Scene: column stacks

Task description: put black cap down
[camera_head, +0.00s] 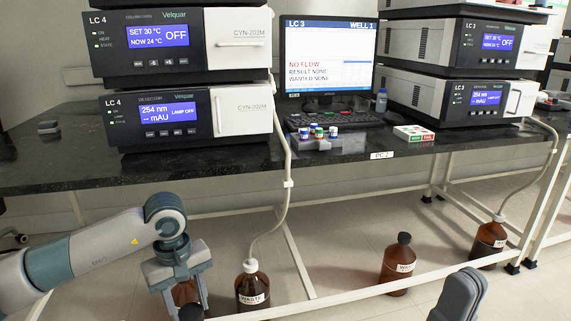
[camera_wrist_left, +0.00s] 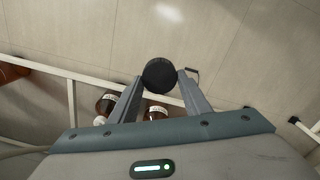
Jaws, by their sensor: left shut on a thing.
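The black cap (camera_wrist_left: 160,74) is held between the two fingertips of my left gripper (camera_wrist_left: 160,80) in the left wrist view. In the head view my left gripper (camera_head: 187,303) points down at the lower left, in front of the bench, with the cap (camera_head: 191,313) at the bottom edge. A brown bottle (camera_head: 184,292) shows partly behind its fingers; its top is hidden. My right gripper (camera_head: 460,296) shows at the bottom right of the head view; its fingers cannot be made out.
A brown waste bottle (camera_head: 251,292) with white cap and tube stands on the floor beside my left gripper. A black-capped brown bottle (camera_head: 397,265) and another tubed bottle (camera_head: 488,243) stand farther right. The dark bench (camera_head: 60,170) carries instruments, a monitor (camera_head: 328,58) and small vials.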

